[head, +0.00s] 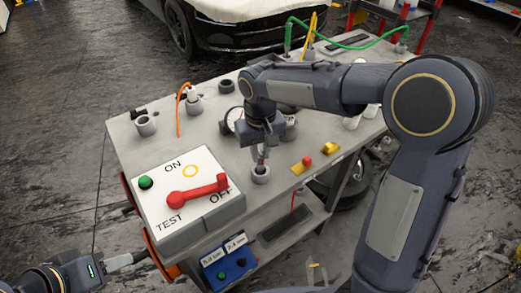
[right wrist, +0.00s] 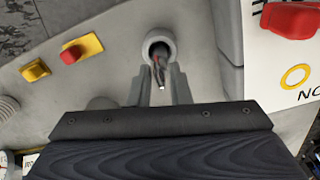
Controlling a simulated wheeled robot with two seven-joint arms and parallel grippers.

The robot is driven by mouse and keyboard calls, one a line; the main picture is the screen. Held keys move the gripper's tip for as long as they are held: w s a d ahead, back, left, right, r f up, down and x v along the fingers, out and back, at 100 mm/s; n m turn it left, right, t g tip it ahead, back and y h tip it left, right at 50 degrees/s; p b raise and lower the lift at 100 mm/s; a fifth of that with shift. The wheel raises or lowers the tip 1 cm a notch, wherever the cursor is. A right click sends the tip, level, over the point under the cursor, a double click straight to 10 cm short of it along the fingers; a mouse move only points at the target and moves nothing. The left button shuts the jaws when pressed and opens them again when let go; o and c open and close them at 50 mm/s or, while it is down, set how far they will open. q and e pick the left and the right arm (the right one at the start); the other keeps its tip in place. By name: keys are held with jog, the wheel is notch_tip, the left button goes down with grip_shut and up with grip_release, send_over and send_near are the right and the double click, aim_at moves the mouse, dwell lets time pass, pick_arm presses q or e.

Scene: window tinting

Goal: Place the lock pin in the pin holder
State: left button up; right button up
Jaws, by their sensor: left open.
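The pin holder is a grey upright ring (head: 261,177) on the bench top, just right of the switch box. It also shows in the right wrist view (right wrist: 158,38) with its dark opening facing up. The lock pin, thin and dark with some red and a bright tip (right wrist: 160,72), is between my right fingers at the holder's mouth. How deep it sits is hidden. My right gripper (head: 262,152) points down above the holder. Its fingers stand apart on either side of the pin; whether they touch it is unclear. My left gripper (head: 135,258) is open and empty at lower left, beside the bench.
The white switch box (head: 180,205) with a red lever (head: 197,191) and a green button stands left of the holder. A red button on a yellow base (head: 303,164) and a yellow block (head: 331,148) lie to its right. Other grey holders (head: 145,126) stand further back.

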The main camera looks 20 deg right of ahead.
jog(key=o, duration=0.4)
jog(key=shift+r, duration=6.2)
jog(key=s+d+f+m+t+y, duration=0.1)
jog(key=s+d+t+y, duration=0.15)
jog(key=s+d, duration=0.7)
jog(key=s+f+t, duration=0.1)
jog(key=s+f, duration=0.1)
jog(key=s, duration=0.2)
jog(key=s+a+f+m+t+y, duration=0.1)
jog(key=s+f, duration=0.2)
jog(key=s, duration=0.1)
jog(key=s+a+f+t, duration=0.1)
jog(key=s+f, duration=0.1)
jog(key=s, duration=0.2)
jog(key=shift+s+f+m+p, duration=0.2)
jog(key=shift+s+m+p, duration=0.1)
jog(key=shift+s+p, duration=0.1)
